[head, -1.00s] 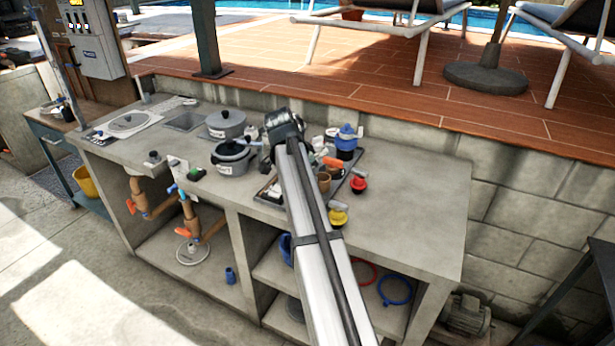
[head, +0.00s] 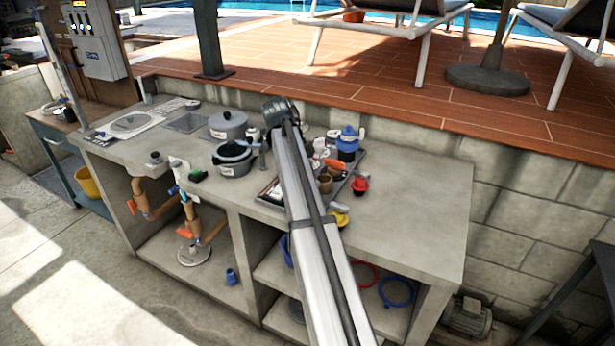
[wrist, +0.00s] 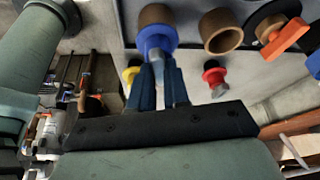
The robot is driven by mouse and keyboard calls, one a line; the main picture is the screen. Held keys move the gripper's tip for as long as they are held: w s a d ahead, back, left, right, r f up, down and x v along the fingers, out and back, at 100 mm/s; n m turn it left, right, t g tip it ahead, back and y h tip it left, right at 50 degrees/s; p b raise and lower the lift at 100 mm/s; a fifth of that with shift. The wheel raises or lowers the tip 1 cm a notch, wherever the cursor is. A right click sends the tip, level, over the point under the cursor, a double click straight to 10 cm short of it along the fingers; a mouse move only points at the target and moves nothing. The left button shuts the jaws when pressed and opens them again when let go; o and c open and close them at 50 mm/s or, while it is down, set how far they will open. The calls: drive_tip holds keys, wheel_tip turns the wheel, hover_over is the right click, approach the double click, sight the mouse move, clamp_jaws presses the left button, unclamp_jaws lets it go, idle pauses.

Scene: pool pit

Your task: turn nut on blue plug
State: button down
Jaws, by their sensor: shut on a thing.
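In the wrist view, the blue plug (wrist: 157,39) has a brown end and a blue flange. It is at the tips of my gripper (wrist: 162,68), whose two dark blue fingers are close together. A pale grey piece shows between the fingers. I cannot tell whether it is the nut, because the fingers cover most of it. My gripper is shut on the blue plug. In the head view, my arm hides the fingers and the plug.
A red plug (wrist: 213,76) and a yellow plug (wrist: 131,73) are on either side of the fingers. A brown cup (wrist: 221,32) and an orange handle (wrist: 286,42) are nearby. In the head view, pots (head: 234,160) stand left of my arm; the counter's right end (head: 420,205) is clear.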

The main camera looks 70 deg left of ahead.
drive_tip(key=shift+a+m+g+h, duration=0.15)
drive_tip(key=shift+m+g+h, duration=0.2)
drive_tip(key=shift+m, duration=0.85)
drive_tip(key=shift+w, duration=0.1)
drive_tip(key=c, duration=1.1)
unclamp_jaws()
drive_tip(key=shift+r, duration=0.15)
drive_tip(key=shift+s+a+r, duration=0.25)
drive_tip(key=shift+a+r, duration=0.05)
drive_tip(key=shift+r, duration=0.15)
drive_tip(key=s+a, duration=0.8)
drive_tip(key=shift+s+a+f, duration=0.1)
drive_tip(key=shift+s, duration=0.05)
